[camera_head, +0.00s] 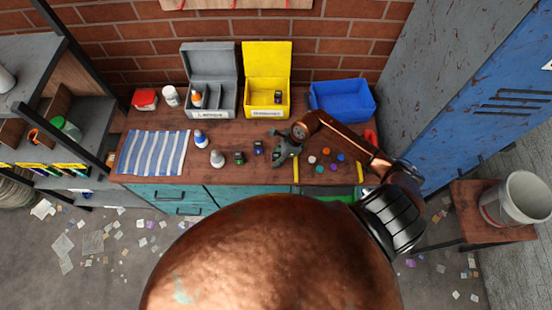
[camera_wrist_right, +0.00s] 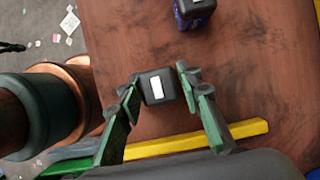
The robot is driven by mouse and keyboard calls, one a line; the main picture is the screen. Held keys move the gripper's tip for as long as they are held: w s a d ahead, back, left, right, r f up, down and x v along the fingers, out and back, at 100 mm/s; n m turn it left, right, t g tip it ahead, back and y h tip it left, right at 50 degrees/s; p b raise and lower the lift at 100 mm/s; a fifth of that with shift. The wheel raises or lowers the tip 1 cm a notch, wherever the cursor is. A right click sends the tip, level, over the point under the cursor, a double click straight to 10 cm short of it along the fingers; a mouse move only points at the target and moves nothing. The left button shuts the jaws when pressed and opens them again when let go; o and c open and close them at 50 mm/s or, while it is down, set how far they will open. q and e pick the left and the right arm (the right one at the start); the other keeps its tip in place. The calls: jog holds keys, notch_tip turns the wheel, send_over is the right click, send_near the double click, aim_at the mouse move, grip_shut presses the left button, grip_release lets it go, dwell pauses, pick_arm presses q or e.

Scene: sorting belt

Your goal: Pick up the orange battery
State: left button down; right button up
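My right gripper (camera_head: 281,153) is over the wooden table in the head view, with its fingers down near the tabletop. In the right wrist view its two fingers (camera_wrist_right: 158,86) are apart, on either side of a dark block-shaped battery (camera_wrist_right: 158,89) with a white patch on top. Small gaps seem to show beside the block. Its side colour is hidden, so I cannot tell if it is the orange one; in the head view the gripper hides it. A blue-and-black battery (camera_head: 258,147) and a green-and-black battery (camera_head: 239,158) stand left of the gripper. My left gripper is not seen.
The grey box (camera_head: 208,60) and open yellow box (camera_head: 266,60), with a dark battery (camera_head: 278,97) inside, stand behind. A blue bin (camera_head: 342,98) is back right. White bottles (camera_head: 217,158) and a striped cloth (camera_head: 153,152) lie left. Yellow strips (camera_head: 296,170) and coloured discs (camera_head: 326,151) lie nearby.

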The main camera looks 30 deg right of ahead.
jog(key=c, duration=0.8)
grip_shut()
jog(key=shift+r, duration=0.1)
